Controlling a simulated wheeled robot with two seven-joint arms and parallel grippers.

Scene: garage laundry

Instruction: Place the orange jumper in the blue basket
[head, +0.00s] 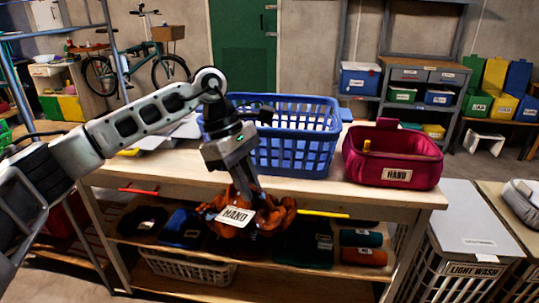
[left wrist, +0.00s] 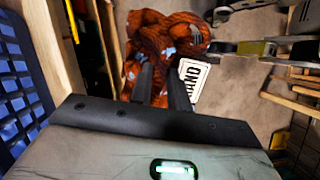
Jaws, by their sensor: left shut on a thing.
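My left gripper (head: 245,186) points down at the front edge of the table, shut on the orange jumper (head: 277,216). The jumper is bunched up and hangs in front of the table edge, with a white "HAND" tag (head: 236,215) on it. In the left wrist view the jumper (left wrist: 163,35) shows beyond the gripper's fingers (left wrist: 160,85). The blue basket (head: 296,157) stands on the table just behind and right of the gripper. Its near wall hides most of its inside; part of it is behind my arm. My right gripper is out of view.
A dark red "HAND" bin (head: 394,157) stands on the table (head: 330,190) right of the basket. A "LIGHT WASH" hamper (head: 470,240) stands at the right.

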